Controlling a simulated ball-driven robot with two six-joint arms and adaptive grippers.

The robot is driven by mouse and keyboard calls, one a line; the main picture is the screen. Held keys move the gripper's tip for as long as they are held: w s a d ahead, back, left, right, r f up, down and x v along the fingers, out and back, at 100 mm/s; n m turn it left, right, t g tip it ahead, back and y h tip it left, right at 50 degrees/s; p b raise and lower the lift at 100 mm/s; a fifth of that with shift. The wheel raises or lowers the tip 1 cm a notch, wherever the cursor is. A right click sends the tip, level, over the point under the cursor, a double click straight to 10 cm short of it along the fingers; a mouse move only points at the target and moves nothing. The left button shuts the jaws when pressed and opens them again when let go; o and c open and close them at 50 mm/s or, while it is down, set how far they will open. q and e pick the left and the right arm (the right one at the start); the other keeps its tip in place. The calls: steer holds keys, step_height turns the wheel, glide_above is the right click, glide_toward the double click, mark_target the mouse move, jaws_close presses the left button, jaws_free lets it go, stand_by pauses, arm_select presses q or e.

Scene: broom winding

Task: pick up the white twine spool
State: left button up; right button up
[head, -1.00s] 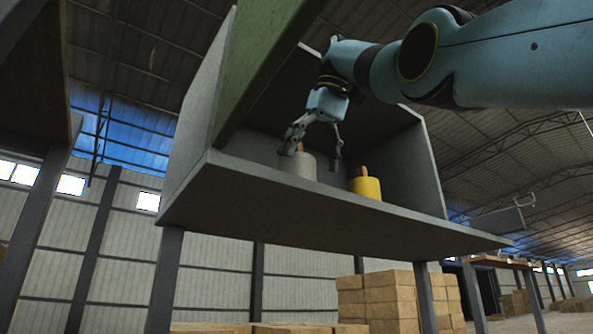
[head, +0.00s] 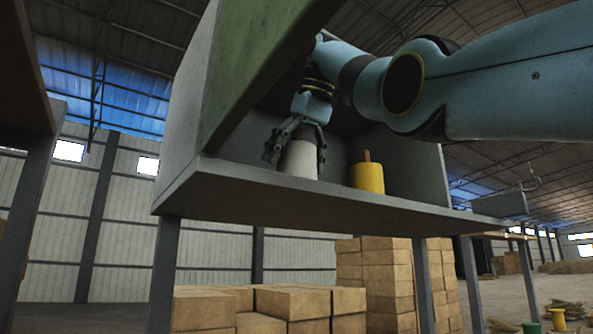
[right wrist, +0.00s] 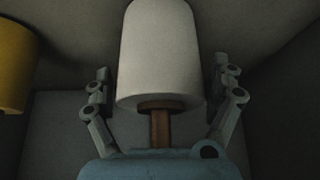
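The white twine spool (head: 299,162) stands upright on the grey shelf (head: 250,172), and its brown core shows at the top. My right gripper (head: 296,155) is over the spool from above, with its fingers on either side of it. In the right wrist view the white spool (right wrist: 160,55) lies between the open fingers of my right gripper (right wrist: 163,85), with a gap visible on each side. My left gripper is not in view.
A yellow spool (head: 368,178) stands on the same shelf to the right of the white one; it also shows in the right wrist view (right wrist: 14,65). The shelf's side walls and a green beam (head: 250,60) bound the space. Cardboard boxes (head: 300,302) are stacked beyond.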

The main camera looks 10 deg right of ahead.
steer(key=c, duration=1.2)
steer(key=shift+r, duration=0.1)
